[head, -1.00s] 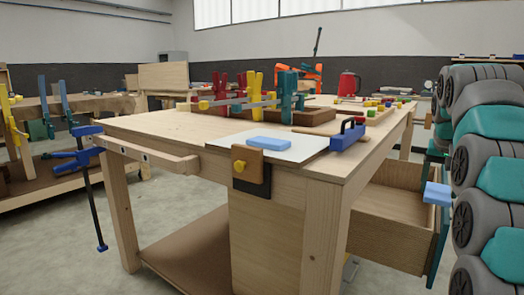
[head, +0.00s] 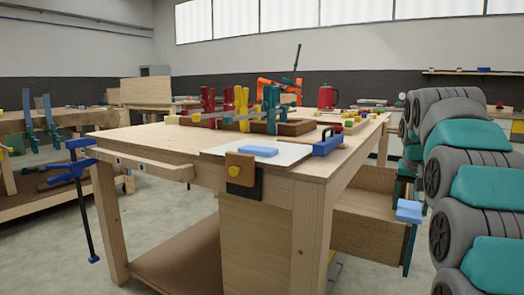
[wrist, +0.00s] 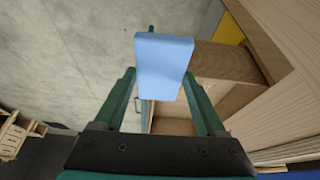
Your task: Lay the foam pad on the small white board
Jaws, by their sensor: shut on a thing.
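A light blue foam pad (wrist: 165,62) is between the fingers of my gripper (wrist: 160,85) in the wrist view, and the gripper is shut on it. In the head view the held pad (head: 409,211) is in the air at the right, in front of the open drawer. The white board (head: 292,156) lies flat on the near corner of the workbench, left of and above the held pad in the picture. A second blue pad-like block (head: 258,151) lies on that board. My gripper's fingers are mostly hidden in the head view.
The workbench (head: 150,141) has an open drawer (head: 360,213) on its right side. A blue-handled tool (head: 328,143) stands beside the board. Clamps (head: 241,107) and a red kettle (head: 327,97) are farther back.

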